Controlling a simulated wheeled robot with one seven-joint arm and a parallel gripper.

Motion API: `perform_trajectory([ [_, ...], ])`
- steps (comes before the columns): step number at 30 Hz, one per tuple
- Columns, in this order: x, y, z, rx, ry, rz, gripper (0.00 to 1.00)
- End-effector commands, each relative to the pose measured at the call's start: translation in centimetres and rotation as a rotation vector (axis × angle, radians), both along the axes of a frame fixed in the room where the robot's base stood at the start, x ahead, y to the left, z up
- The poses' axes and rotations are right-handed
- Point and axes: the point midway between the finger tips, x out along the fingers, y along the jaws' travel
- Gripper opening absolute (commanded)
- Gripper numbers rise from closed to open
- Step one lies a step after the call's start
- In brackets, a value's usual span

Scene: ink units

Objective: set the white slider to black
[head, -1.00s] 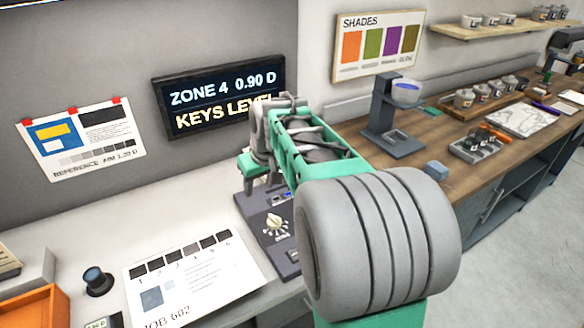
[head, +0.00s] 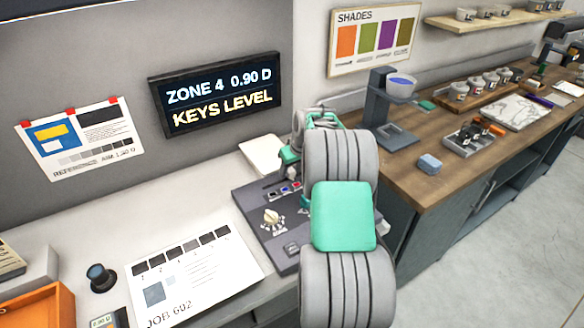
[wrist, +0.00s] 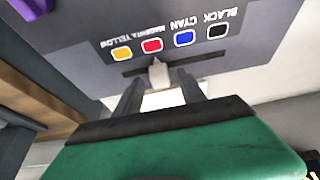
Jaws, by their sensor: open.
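The white slider (wrist: 159,73) sits in a dark slot on the grey console (wrist: 262,45) in the wrist view, beside the red magenta square (wrist: 152,45). Along the slot run the yellow square (wrist: 122,54), the blue cyan square (wrist: 184,38) and the black square (wrist: 217,31), which is at the right end in this view. My gripper (wrist: 161,80) is open, with one finger on each side of the slider; I cannot tell whether either touches it. In the head view the console (head: 250,205) shows, but my arm hides the slider and fingers.
A rotary knob (head: 272,218) stands on the console. A printed job sheet (head: 205,275) lies to its left on the pale bench. A wall display (head: 218,93) reads "ZONE 4 0.90 D" and "KEYS LEVEL". A wooden counter (head: 450,165) with a grey stand (head: 380,105) is to the right.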

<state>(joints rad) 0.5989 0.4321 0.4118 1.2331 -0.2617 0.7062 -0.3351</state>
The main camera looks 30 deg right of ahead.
Motion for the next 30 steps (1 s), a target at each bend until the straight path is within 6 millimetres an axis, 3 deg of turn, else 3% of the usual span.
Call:
perform_trajectory([
  [3, 0.0, 0.02, 0.01, 0.0, 0.0, 0.0, 0.46],
  [20, -0.02, 0.04, 0.05, 0.0, 0.0, 0.0, 0.0],
  [30, -0.02, 0.03, 0.06, 0.0, 0.0, 0.0, 0.0],
])
